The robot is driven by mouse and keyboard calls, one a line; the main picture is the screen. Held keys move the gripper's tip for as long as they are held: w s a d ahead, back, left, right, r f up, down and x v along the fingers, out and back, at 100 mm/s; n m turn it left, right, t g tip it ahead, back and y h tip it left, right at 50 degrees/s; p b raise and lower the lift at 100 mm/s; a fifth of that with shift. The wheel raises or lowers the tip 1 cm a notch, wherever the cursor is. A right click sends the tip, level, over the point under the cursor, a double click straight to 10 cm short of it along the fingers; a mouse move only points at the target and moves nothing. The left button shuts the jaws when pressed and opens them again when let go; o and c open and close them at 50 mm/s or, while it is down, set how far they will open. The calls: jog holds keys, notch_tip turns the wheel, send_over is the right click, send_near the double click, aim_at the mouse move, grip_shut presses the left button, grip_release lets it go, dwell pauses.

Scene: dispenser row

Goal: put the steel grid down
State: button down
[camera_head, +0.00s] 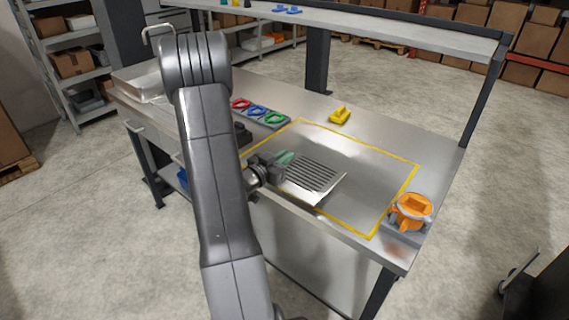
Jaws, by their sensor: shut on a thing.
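The steel grid (327,187) is a flat, slotted silver plate over the bench top, inside a yellow outlined rectangle. My gripper (282,170) is at the left end of the grid and shut on it there. The grid reaches out to the right of my gripper. A dark shade lies along its front edge, but I cannot tell whether it touches the bench. My arm hides part of the bench to the left of the gripper.
The steel bench (385,178) is bare right of the grid. An orange object (412,207) stands at the right front corner. A yellow piece (340,115) lies behind the outline. A tray with red, blue and green rings (257,112) is at the back left. A shelf (400,30) spans above.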

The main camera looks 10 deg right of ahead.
jog(key=shift+f, duration=1.1)
jog(key=shift+f, duration=0.15)
jog(key=c, duration=1.5)
grip_release()
